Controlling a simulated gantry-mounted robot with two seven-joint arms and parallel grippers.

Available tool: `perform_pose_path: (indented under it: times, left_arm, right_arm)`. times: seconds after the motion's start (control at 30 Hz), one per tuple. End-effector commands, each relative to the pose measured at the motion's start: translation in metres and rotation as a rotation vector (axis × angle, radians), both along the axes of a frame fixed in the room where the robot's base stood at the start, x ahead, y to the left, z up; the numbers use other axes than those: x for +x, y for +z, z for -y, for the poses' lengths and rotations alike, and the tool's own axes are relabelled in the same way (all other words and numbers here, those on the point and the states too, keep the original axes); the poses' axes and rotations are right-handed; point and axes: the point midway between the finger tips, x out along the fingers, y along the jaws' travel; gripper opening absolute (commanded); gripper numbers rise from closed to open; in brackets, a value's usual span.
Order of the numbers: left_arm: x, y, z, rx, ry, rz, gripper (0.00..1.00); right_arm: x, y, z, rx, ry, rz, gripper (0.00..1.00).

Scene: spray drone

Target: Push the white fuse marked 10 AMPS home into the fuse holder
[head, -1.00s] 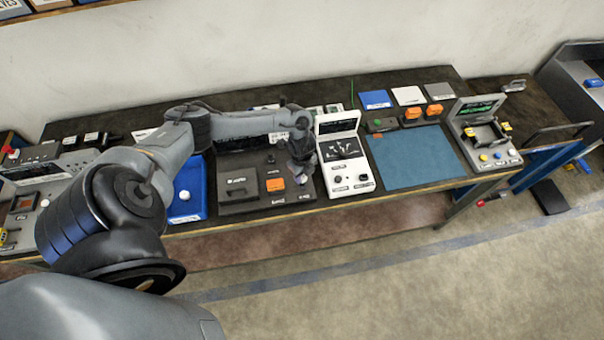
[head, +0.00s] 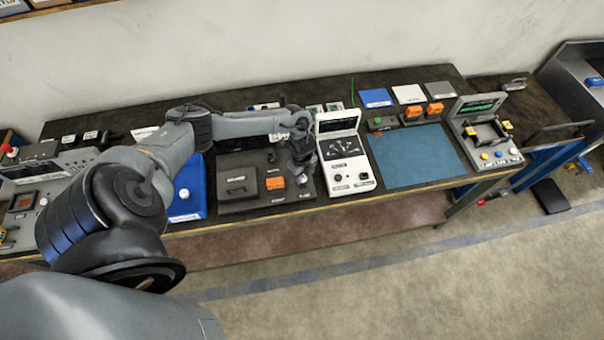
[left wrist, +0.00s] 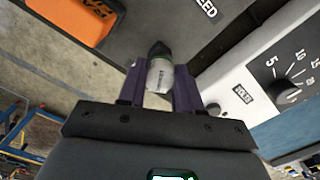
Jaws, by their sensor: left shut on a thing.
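My left gripper (head: 303,176) is over the right part of a dark grey panel (head: 237,206), beside a white instrument. In the left wrist view its two dark purple fingers (left wrist: 160,88) are shut on a small white cylinder with dark lettering, the white fuse (left wrist: 161,77). The lettering is too small to read. A dark rounded piece with a greenish ring is at the fuse's far end, against the grey panel surface. I cannot tell whether this is the fuse holder or part of the fuse. In the head view the gripper hides the fuse. My right gripper is not in view.
The white instrument (head: 346,176) with knobs stands close to the gripper's right. An orange block (head: 275,183) is on the panel to its left. A blue mat (head: 415,155) lies further right. A blue unit (head: 188,198) stands left of the panel.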

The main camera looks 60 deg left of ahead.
Motion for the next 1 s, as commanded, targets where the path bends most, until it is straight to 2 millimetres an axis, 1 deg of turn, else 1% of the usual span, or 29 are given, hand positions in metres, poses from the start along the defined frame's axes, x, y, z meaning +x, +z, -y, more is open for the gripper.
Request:
perform_pose_path:
  times: [0.87, 0.9, 0.97, 1.0]
  left_arm:
    - [0.000, -0.022, 0.000, -0.001, 0.000, 0.000, 0.00]
    - [0.000, -0.021, 0.000, -0.001, 0.000, 0.000, 0.40]
    - [0.000, -0.021, 0.000, 0.000, 0.000, 0.000, 0.49]
    - [0.000, -0.021, 0.000, 0.000, 0.000, 0.000, 0.55]
  right_arm:
    - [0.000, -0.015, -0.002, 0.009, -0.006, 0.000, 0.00]
    - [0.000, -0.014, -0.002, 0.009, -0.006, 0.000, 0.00]
    - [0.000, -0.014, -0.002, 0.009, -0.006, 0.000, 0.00]
    - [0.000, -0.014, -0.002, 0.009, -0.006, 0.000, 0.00]
